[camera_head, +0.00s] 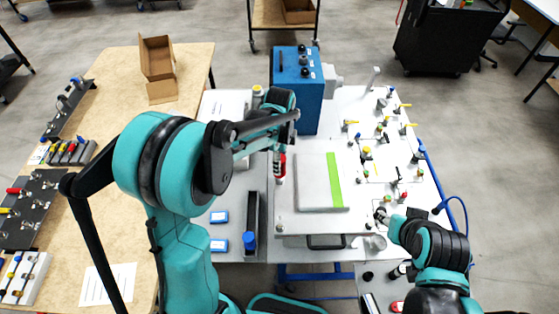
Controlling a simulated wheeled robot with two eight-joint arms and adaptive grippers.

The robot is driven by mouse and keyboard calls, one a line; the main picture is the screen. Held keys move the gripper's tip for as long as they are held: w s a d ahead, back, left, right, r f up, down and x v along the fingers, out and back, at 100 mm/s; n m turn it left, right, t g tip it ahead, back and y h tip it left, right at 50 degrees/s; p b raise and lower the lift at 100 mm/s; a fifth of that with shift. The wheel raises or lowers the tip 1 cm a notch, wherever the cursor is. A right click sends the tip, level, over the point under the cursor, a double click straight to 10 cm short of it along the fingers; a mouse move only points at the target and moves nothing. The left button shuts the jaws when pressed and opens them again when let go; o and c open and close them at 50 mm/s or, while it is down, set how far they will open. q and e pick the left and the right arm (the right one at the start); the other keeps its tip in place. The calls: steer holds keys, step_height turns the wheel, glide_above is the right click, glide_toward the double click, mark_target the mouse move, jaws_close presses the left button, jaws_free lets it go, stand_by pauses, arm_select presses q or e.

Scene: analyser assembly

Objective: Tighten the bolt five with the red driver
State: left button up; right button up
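The red driver (281,167) hangs upright beneath my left gripper (278,150), at the left edge of the work plate. The gripper appears shut on the driver's upper end, though my forearm partly hides the grip. A pale panel (312,181) with a green strip (334,180) lies on the work plate (290,222), just right of the driver. My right gripper (381,215) is low at the plate's front right corner; its fingers are too small to tell open from shut. I cannot tell which bolt is number five; the bolt heads are too small to make out.
A blue machine (297,88) stands behind the panel. Several toggle clamps (366,153) crowd the right side. A dark holder with a blue-topped tool (250,240) stands front left. A wooden table (120,190) at left bears an open cardboard box (158,65) and tool racks (70,152).

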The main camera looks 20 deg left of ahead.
arm_select(q)
jaws_close()
steer(key=shift+r, duration=0.15)
steer(key=shift+w+r+p, duration=0.1)
steer(key=shift+r+p, duration=0.3)
steer(key=shift+p, duration=0.05)
steer(key=shift+r+p, duration=0.4)
steer(key=shift+r, duration=0.35)
steer(key=shift+r+p, duration=0.45)
steer(key=shift+r, duration=0.15)
steer(key=shift+r+p, duration=0.7)
steer(key=shift+r, duration=0.4)
